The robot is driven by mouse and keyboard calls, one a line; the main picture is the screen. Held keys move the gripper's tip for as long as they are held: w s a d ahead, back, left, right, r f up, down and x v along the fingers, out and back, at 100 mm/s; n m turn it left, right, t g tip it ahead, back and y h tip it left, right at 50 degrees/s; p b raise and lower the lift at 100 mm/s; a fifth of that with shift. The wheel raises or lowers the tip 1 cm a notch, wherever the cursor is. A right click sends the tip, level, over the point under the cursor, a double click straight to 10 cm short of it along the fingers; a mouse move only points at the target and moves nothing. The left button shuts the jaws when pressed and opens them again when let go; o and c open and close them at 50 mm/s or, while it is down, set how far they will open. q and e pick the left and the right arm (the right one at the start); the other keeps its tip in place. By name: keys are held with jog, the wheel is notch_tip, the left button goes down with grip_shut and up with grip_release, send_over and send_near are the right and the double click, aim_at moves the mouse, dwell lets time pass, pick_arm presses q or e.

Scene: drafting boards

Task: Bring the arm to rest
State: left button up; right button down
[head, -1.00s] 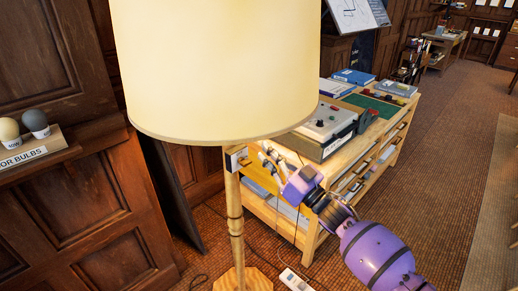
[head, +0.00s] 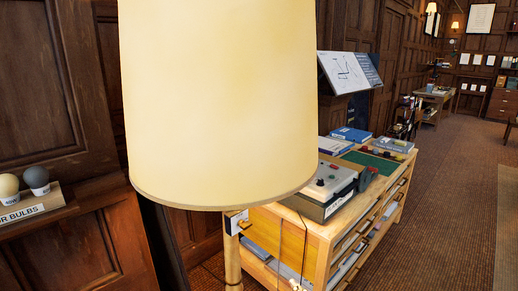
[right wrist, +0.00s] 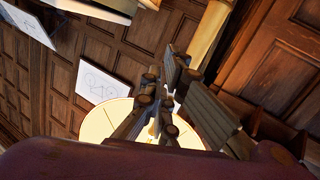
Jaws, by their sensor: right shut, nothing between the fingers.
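My right gripper (right wrist: 166,98) shows in the right wrist view as dark jointed fingers drawn together. Nothing is between them. Behind the fingers is the glowing round opening of the lampshade (right wrist: 95,122). In the head view the right arm is almost wholly out of the picture. Only a small pale bit shows at the bottom edge below the cabinet front, and I cannot tell clearly what part it is. My left gripper is in neither view.
A floor lamp with a large cream shade (head: 220,100) stands close in front. Behind it is a wooden cabinet (head: 275,235) with a grey control box (head: 325,190) on top. A bulb shelf (head: 50,200) is at the left. The floor (head: 450,220) at the right is clear.

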jog(key=s+d+f+m+g+h, duration=0.2)
jog(key=s+f, duration=0.4)
jog(key=s, duration=0.6)
jog(key=s+d+f+m+g+h, duration=0.2)
jog(key=s+f, duration=0.5)
jog(key=s, duration=0.4)
jog(key=s+d+f+m+g+h+p, duration=0.1)
jog(key=s+d+f, duration=0.3)
jog(key=s, duration=0.8)
notch_tip(320, 180, down, 3)
jog(key=shift+s+d+r+m+g+h, duration=0.1)
jog(key=shift+s+d+m+g+h, duration=0.15)
jog(key=shift+s+m+g+h, duration=0.45)
jog(key=shift+w+y, duration=0.3)
jog(key=shift+w, duration=0.05)
